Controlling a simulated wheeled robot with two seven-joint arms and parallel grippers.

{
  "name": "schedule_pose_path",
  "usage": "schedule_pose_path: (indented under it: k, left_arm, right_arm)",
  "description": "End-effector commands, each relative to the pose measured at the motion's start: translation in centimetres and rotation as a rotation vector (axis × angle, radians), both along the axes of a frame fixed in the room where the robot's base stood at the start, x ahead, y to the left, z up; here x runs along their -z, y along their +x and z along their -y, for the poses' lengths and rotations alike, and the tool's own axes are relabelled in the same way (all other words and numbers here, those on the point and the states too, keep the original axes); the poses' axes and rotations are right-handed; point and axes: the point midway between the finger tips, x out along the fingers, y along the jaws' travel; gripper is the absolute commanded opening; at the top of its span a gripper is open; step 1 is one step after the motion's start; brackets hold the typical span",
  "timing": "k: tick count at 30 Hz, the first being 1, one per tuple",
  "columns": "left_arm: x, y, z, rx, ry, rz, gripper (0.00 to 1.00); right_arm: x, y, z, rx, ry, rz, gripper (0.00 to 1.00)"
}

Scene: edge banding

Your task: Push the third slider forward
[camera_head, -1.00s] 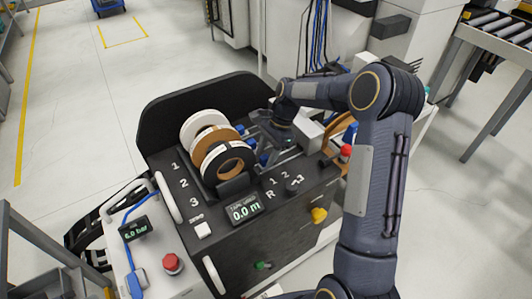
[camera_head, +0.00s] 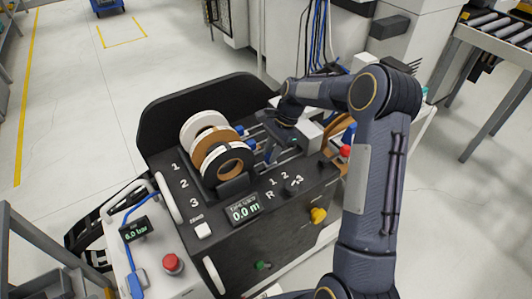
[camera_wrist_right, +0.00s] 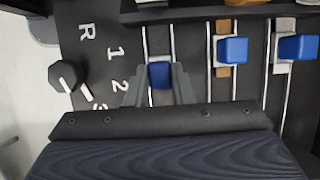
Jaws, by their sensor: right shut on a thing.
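Three blue sliders sit on metal rails on the black machine top. In the right wrist view, the one nearest the dial, the third slider (camera_wrist_right: 159,73), is between the two fingers of my right gripper (camera_wrist_right: 159,80), which is shut on it. The second slider (camera_wrist_right: 232,50) and the first slider (camera_wrist_right: 297,47) stand free to the right of the fingers. In the head view my right gripper (camera_head: 271,149) is low over the rails, to the right of the tape rolls, and partly hides the sliders. My left gripper is out of view.
White, brown and black tape rolls (camera_head: 190,133) stand left of the rails. A black dial (camera_wrist_right: 66,76) marked R, 1, 2, 3 lies beside the held slider. A display (camera_head: 243,210) reads 0.0 m. A black guard (camera_head: 160,108) rises behind the rolls.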

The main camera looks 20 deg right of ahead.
Motion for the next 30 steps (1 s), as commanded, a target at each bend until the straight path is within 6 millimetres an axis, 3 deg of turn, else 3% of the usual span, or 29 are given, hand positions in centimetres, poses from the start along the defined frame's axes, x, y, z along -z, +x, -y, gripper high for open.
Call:
schedule_pose_path:
  k: [3,9,20,21,24,26,30]
  left_arm:
    - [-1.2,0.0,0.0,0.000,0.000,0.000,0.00]
    - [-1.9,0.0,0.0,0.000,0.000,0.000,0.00]
    - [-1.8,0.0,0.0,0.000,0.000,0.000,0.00]
    - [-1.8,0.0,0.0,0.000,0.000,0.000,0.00]
    - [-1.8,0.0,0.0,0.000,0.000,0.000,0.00]
    - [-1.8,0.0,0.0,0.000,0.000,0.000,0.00]
    - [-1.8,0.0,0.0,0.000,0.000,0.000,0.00]
  right_arm:
    - [-0.4,0.5,3.3,0.008,-0.003,0.001,0.00]
    - [-0.2,1.0,6.8,0.004,-0.003,0.003,0.00]
    - [-0.2,1.1,7.5,0.004,-0.006,0.006,0.00]
    - [-0.2,1.1,7.5,0.004,-0.007,0.006,0.25]
    - [-0.1,1.0,7.5,0.004,-0.005,0.005,0.38]
    - [-0.1,1.0,7.4,0.004,-0.004,0.005,0.44]
    - [-0.1,1.0,7.3,0.002,-0.004,0.003,0.44]
